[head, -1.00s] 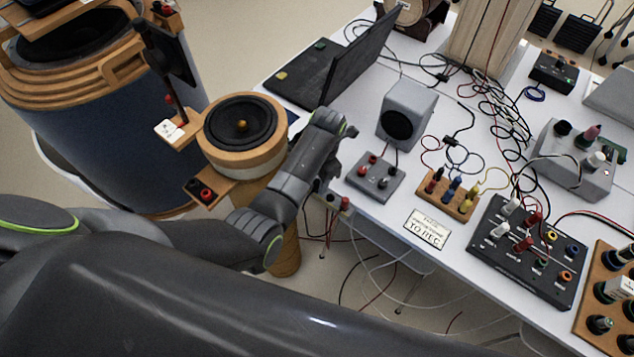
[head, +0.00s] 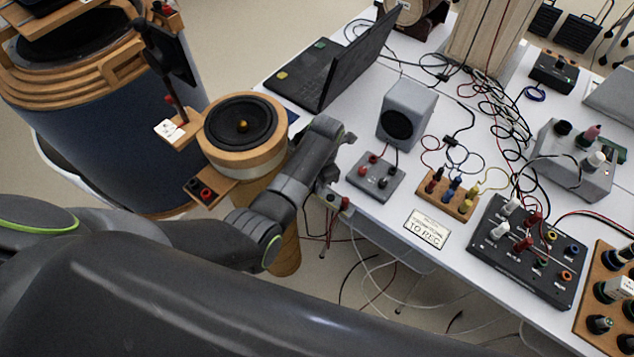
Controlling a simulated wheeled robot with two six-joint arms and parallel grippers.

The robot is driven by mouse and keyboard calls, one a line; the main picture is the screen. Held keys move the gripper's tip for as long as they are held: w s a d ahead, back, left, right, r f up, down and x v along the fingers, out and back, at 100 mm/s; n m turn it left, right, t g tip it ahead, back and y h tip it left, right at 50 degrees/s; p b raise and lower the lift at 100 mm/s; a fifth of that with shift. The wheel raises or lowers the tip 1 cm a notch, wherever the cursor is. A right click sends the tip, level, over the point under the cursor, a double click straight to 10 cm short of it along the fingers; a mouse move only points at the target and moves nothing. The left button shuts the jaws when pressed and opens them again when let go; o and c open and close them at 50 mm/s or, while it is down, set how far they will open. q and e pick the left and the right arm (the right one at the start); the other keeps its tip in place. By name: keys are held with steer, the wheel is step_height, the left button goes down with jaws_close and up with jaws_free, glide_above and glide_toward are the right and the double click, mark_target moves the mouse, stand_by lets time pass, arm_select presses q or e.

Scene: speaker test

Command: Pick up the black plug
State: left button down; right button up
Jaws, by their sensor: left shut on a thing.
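My left gripper (head: 328,168) is at the near left edge of the white table (head: 405,200), at the end of the dark grey arm from the left. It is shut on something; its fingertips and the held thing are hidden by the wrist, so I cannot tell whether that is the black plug. A small grey box (head: 376,177) with red and black terminals lies just right of the gripper. A red-ended connector (head: 345,203) shows at the table edge below the gripper. My right gripper is not in view.
A grey speaker (head: 407,112) and open laptop (head: 345,65) stand behind the gripper. A round wooden speaker (head: 242,128) stands close on its left. A wooden terminal block (head: 450,194), black panel (head: 530,248) and tangled cables fill the right. Wires hang below the table edge.

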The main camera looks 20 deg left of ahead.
arm_select(q)
steer(key=shift+r, duration=0.15)
step_height(320, 180, up, 10)
steer(key=shift+f, duration=0.1)
stand_by(0.3)
step_height(320, 180, up, 10)
steer(key=p, duration=1.2)
steer(key=shift+f, duration=0.25)
